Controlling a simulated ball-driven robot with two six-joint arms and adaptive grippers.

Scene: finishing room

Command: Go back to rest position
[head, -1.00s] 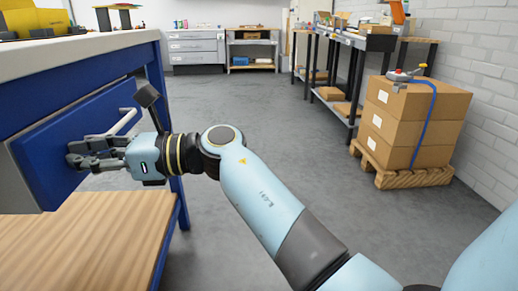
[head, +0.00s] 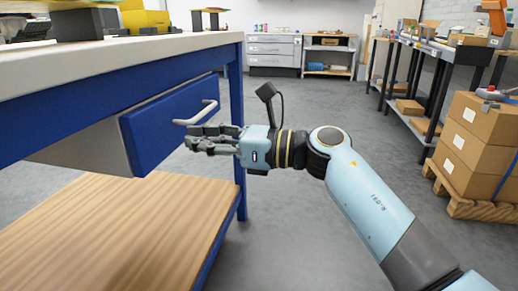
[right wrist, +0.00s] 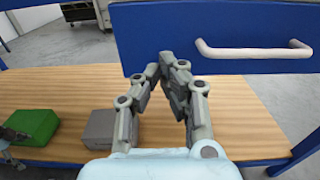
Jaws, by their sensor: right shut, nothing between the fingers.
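The blue drawer (head: 168,128) with its pale bar handle (head: 197,113) stands pulled out under the workbench. My right gripper (head: 190,138) is shut and empty, just below and in front of the handle. In the right wrist view its fingertips (right wrist: 162,66) meet at the lower edge of the drawer front (right wrist: 215,38), left of the handle (right wrist: 253,51); whether they touch the front is unclear. A dark and light-blue part at the left edge of that view looks like my left gripper (right wrist: 12,134); its fingers are too cut off to judge.
The workbench top (head: 120,47) is above the drawer, a wooden lower shelf (head: 120,230) below. A green block (right wrist: 33,126) and a grey block (right wrist: 100,128) lie on the shelf. Stacked cartons (head: 478,135) stand on a pallet at right. Grey floor in the middle is open.

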